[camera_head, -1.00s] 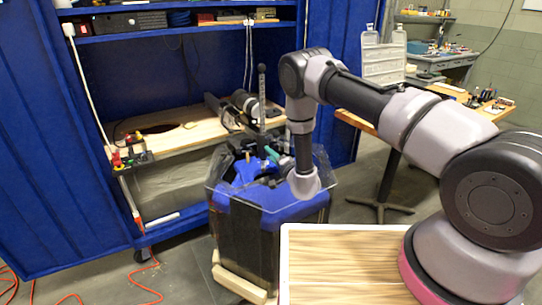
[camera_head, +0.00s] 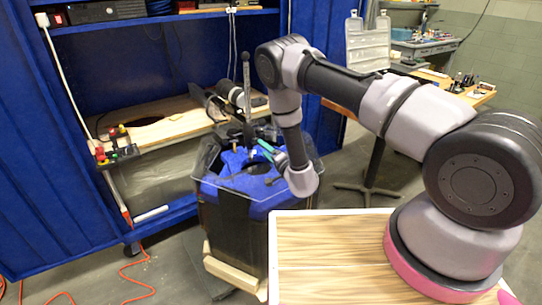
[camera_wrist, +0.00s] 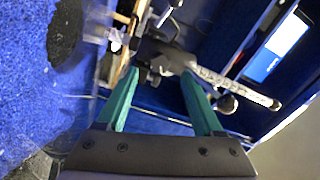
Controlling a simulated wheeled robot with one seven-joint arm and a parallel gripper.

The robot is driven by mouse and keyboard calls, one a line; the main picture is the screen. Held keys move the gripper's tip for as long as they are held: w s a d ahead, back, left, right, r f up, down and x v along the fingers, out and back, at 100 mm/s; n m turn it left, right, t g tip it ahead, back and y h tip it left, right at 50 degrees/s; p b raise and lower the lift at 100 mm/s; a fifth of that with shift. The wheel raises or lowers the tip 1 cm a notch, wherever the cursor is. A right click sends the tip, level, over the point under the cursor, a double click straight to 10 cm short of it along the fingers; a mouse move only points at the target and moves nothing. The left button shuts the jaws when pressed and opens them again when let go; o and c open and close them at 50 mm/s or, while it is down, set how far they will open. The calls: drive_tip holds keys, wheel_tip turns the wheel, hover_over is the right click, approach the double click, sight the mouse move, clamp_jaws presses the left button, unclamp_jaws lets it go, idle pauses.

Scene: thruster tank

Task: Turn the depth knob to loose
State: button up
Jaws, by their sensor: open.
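The thruster tank is a dark barrel with a blue top and a clear rim (camera_head: 205,182). My gripper (camera_head: 262,148) has teal fingers and reaches over the tank top, close to the post. In the wrist view my gripper (camera_wrist: 160,73) is open, with its fingertips well apart. A dark clamp-like part (camera_wrist: 160,52) shows between and beyond the fingertips, with a pale marked rod (camera_wrist: 238,86) running right from it. A small round knob (camera_wrist: 228,104) shows by the right finger. I cannot tell which part is the depth knob, or its setting.
A blue cabinet with a wooden shelf (camera_head: 160,128) stands behind the tank. Small red and green parts (camera_head: 112,145) sit at the shelf's left end. My arm spans the right side, above a wood-grain surface (camera_head: 330,255). Orange cable (camera_head: 132,268) lies on the floor at left.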

drive_tip(key=v, duration=0.5)
drive_tip(key=shift+s+d, duration=0.1)
drive_tip(key=shift+s, duration=0.05)
